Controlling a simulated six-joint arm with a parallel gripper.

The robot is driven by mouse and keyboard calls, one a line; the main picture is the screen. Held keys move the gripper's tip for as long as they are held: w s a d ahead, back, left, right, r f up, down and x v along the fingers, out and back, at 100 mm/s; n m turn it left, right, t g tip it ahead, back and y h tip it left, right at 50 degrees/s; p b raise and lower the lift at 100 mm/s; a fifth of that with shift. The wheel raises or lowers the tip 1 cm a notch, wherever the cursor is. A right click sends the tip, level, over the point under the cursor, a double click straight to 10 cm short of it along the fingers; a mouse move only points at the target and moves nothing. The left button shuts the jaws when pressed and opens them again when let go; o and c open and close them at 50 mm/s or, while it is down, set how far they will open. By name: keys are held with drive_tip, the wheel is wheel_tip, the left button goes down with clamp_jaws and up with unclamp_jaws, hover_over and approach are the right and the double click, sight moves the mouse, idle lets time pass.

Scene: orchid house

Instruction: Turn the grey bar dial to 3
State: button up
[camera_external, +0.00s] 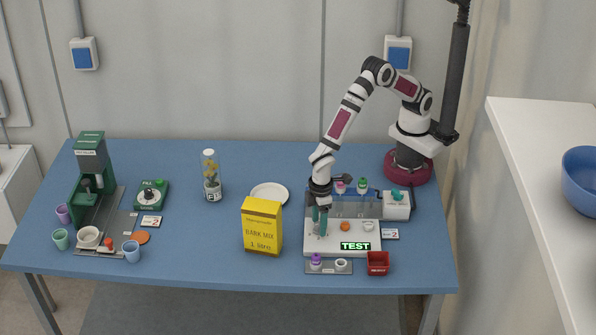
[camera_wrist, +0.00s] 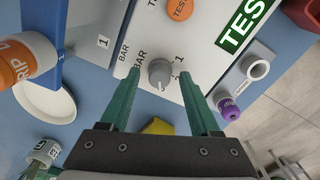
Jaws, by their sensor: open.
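The grey bar dial (camera_wrist: 160,72) sits on a white panel, beside printed BAR lettering; a "1" is legible to its right and other marks are partly hidden. A small pale mark shows at its lower edge, too small to read as a setting. My gripper (camera_wrist: 159,76) is open, with one green finger on each side of the dial; I cannot tell whether either touches it. In the external view my gripper (camera_external: 320,222) points down at the left part of the white panel (camera_external: 343,247) and hides the dial.
An orange button (camera_wrist: 179,8) and a green lit TEST display (camera_wrist: 240,22) are beside the dial. A yellow bark mix box (camera_external: 262,228) stands left of the panel and a red bin (camera_external: 378,263) at its front right. A white plate (camera_external: 269,192) lies behind the box.

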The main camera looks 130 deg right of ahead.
clamp_jaws()
drive_tip(key=shift+n, duration=0.7)
unclamp_jaws()
drive_tip(key=shift+r, duration=0.1)
wheel_tip(320, 180, up, 16)
drive_tip(key=shift+a+f, duration=0.2)
